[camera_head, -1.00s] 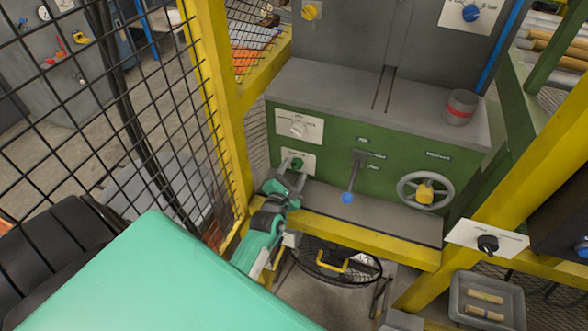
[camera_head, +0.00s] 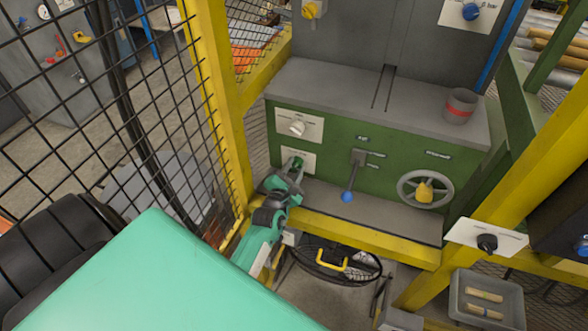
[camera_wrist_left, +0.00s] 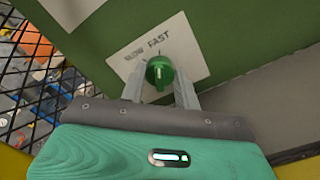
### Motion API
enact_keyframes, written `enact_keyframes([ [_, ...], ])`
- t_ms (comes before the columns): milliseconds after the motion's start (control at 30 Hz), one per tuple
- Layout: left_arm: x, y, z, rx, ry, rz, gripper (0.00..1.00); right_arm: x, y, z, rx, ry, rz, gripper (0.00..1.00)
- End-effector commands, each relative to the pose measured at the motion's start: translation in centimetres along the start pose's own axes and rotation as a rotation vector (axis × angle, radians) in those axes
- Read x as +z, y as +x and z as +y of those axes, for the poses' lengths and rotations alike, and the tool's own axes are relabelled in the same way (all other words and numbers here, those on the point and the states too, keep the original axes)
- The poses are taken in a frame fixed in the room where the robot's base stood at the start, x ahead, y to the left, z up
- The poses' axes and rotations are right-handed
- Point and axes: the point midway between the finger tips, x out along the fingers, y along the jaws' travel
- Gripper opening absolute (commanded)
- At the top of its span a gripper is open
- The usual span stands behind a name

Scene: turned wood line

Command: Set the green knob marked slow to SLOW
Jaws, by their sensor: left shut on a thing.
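The green knob (camera_wrist_left: 160,72) sits on a white plate (camera_wrist_left: 190,62) printed SLOW on the left and FAST to its right. A short pale mark shows on the knob's face; I cannot tell surely which word it points to. In the head view the knob's plate (camera_head: 309,159) is low on the left of the green machine front. My left gripper (camera_wrist_left: 160,84) is shut on the green knob, one finger on each side. In the head view the left gripper (camera_head: 295,167) reaches up to the plate and partly hides the knob. My right gripper is not in view.
A pale knob (camera_head: 297,126) is just above. A blue-tipped lever (camera_head: 347,196) and a handwheel (camera_head: 425,190) are to the right. A yellow post (camera_head: 226,110) and mesh fence (camera_wrist_left: 32,72) stand close on the left. A grey ledge (camera_head: 385,215) runs below.

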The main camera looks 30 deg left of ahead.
Motion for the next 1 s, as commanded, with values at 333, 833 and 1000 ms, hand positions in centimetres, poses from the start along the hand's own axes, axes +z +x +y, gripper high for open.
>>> enact_keyframes([
  [333, -0.1, 0.0, 0.0, -0.001, -0.220, 0.001, 0.09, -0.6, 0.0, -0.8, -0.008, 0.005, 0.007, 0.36],
  [833, -0.1, -0.1, 0.0, -0.001, -0.686, 0.002, 0.09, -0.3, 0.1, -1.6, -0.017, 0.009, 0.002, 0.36],
  [1000, -0.2, -0.1, 0.0, -0.002, -0.817, 0.002, 0.09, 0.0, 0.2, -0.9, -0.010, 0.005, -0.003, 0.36],
])
